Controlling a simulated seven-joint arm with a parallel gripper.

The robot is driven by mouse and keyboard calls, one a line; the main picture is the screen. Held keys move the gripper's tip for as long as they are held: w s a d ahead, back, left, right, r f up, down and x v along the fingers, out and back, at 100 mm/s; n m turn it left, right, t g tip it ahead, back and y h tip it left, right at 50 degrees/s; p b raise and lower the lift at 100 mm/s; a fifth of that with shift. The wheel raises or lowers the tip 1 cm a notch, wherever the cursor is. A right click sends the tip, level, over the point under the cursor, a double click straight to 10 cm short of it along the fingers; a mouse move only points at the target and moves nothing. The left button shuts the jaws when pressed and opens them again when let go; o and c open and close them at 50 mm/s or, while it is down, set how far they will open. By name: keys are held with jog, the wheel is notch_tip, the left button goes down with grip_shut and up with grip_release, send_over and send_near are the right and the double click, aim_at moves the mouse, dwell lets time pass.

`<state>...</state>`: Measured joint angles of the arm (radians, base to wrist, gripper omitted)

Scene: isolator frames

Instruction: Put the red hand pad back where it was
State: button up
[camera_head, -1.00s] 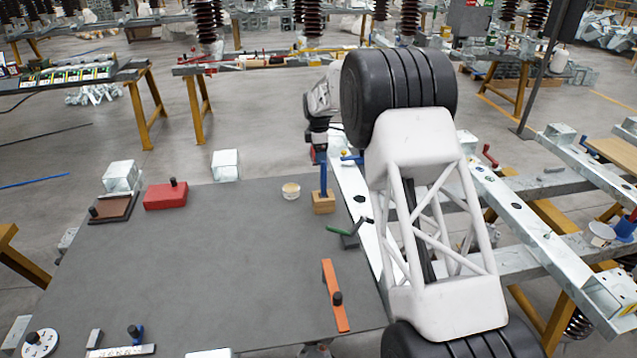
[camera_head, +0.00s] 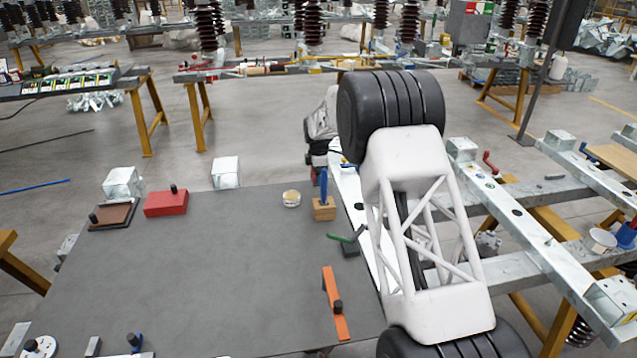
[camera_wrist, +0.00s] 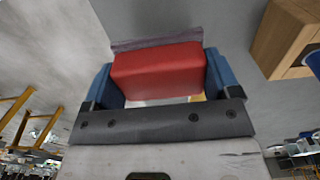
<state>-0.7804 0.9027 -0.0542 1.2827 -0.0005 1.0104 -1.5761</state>
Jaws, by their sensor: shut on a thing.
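In the wrist view a red block, the red hand pad (camera_wrist: 158,72), sits between the two blue fingers of my gripper (camera_wrist: 158,65), which is shut on it. In the head view my gripper is at the far right of the grey table, behind a small wooden block (camera_head: 324,209) with a blue upright piece. The held pad is mostly hidden there. The wooden block also shows at the right of the wrist view (camera_wrist: 283,38). A second red block (camera_head: 165,204) with a black knob rests at the table's far left edge.
The grey table (camera_head: 200,270) is mostly clear in the middle. A green-handled tool (camera_head: 345,240) and an orange bar (camera_head: 335,303) lie near the right edge. A brown plate (camera_head: 112,216) lies at the far left.

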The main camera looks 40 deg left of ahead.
jog(key=shift+f, duration=0.1)
jog(key=shift+f, duration=1.75)
jog(key=shift+f, duration=0.15)
jog(key=o, duration=0.8)
jog(key=shift+c, duration=0.2)
notch_tip(320, 180, up, 12)
jog(key=shift+r, duration=0.15)
